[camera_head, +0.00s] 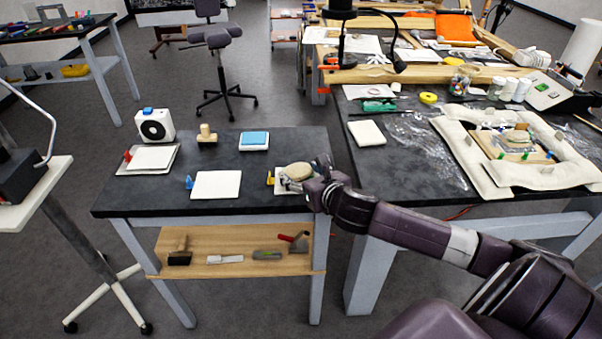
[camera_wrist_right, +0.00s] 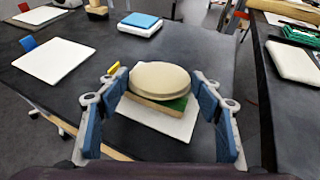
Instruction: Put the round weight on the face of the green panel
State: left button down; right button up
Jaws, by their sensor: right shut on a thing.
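The round weight (camera_head: 298,171) is a flat beige disc near the right end of the dark table; in the right wrist view (camera_wrist_right: 160,77) it lies level between my fingers. My right gripper (camera_head: 291,182) is shut on it, with the blue-padded fingers (camera_wrist_right: 160,105) at its two sides. The green panel (camera_wrist_right: 181,103) is right under the weight, showing a strip of green face and a wooden edge. The weight hides most of the panel. I cannot tell whether the two touch. A white pad (camera_wrist_right: 150,121) lies beneath the panel. My left gripper is not in view.
On the same table are a white pad (camera_head: 216,184), a blue-topped block (camera_head: 255,140), a wooden stamp-like piece (camera_head: 207,135) and a white fan-like box (camera_head: 154,125). A cluttered workbench (camera_head: 395,190) stands to the right. The table's front middle is bare.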

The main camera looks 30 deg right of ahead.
jog(key=shift+r, duration=0.15)
jog(key=o, duration=1.1)
jog(key=shift+f, duration=0.2)
jog(key=o, duration=0.3)
jog(key=shift+o, duration=0.2)
jog(key=shift+r, duration=0.15)
jog(key=shift+s, duration=0.2)
jog(key=v, duration=1.1)
jog(key=shift+s, duration=0.3)
